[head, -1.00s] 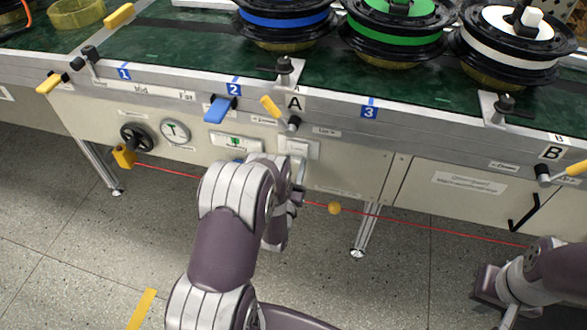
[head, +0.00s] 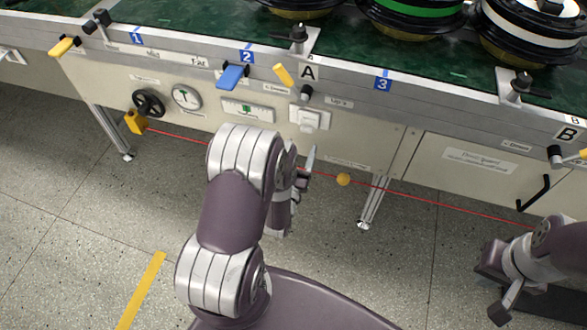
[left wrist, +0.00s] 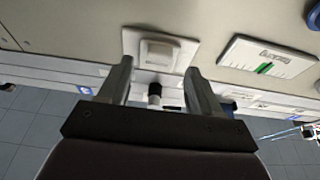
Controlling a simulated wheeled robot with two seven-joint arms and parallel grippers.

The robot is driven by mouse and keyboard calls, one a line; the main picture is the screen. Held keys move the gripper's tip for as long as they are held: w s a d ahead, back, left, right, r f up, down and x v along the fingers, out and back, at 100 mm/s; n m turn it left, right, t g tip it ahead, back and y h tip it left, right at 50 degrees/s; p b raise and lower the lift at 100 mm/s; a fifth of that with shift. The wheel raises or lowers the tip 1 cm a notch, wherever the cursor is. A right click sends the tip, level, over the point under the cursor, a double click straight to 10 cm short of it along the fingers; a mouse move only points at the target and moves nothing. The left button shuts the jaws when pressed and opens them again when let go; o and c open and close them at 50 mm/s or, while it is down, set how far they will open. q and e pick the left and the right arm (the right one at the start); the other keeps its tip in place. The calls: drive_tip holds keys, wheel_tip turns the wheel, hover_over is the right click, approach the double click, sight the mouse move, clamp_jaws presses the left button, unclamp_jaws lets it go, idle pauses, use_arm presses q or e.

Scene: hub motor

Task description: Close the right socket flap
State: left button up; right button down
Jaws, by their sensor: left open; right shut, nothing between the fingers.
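A white socket plate (head: 308,119) is on the beige front panel under the letter A. In the left wrist view the plate (left wrist: 187,49) appears with its raised square flap (left wrist: 158,54) lying close to it. I cannot tell whether the flap is fully flat. Only this one socket plate is clear to me. My left gripper (head: 304,168) is just below and in front of it in the head view. In the left wrist view the left gripper (left wrist: 158,68) is open, its fingers either side of the flap with nothing between. My right gripper (head: 495,285) is shut and empty at lower right.
A blue lever (head: 231,77), a yellow lever (head: 283,75), a handwheel (head: 148,102) and a gauge (head: 186,96) are along the bench front. A black handle (head: 534,193) is at right. The floor in front is open.

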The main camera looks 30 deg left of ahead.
use_arm(q)
drive_tip(key=p+v, duration=0.2)
drive_tip(key=v, duration=0.6)
drive_tip(key=shift+p, duration=0.3)
